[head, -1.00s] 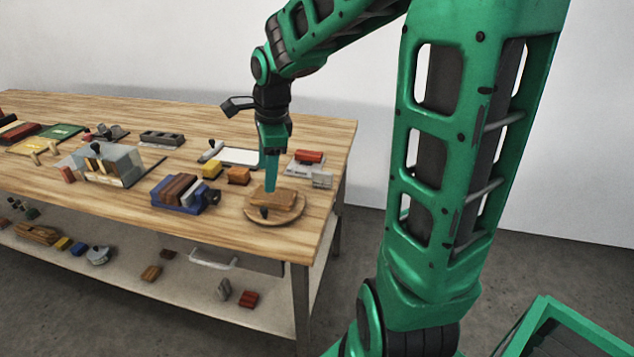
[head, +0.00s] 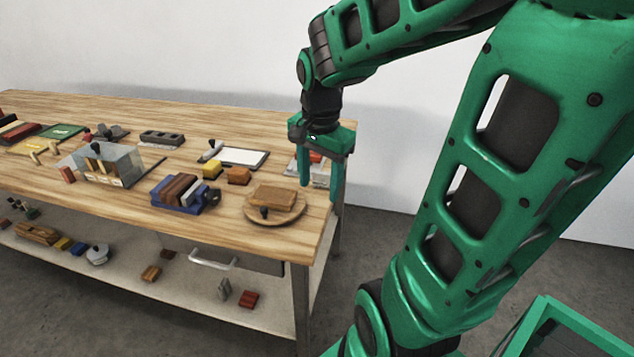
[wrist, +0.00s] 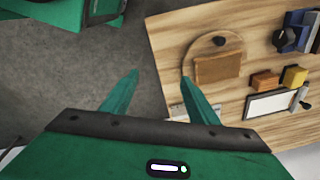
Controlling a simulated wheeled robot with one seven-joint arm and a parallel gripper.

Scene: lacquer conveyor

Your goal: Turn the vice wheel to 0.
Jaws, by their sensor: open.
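The blue vice (head: 165,204) stands on the table with brown blocks and a grey piece between its jaws. A dark part at its right end (head: 212,192) looks like the vice wheel; no number on it can be read. The vice also shows at the top right of the wrist view (wrist: 284,40), partly cut off. My gripper (head: 319,192) is open and empty, at the table's right edge, well to the right of the vice. In the wrist view its two fingers (wrist: 160,75) are spread apart over the floor and table edge.
A round wooden board (head: 297,213) with a brown block (head: 273,196) and dark knob lies between my gripper and the vice. Yellow (head: 212,169) and orange (head: 238,176) blocks sit behind the vice. A clear-walled box (head: 122,162) stands to its left. Bare wood lies in front.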

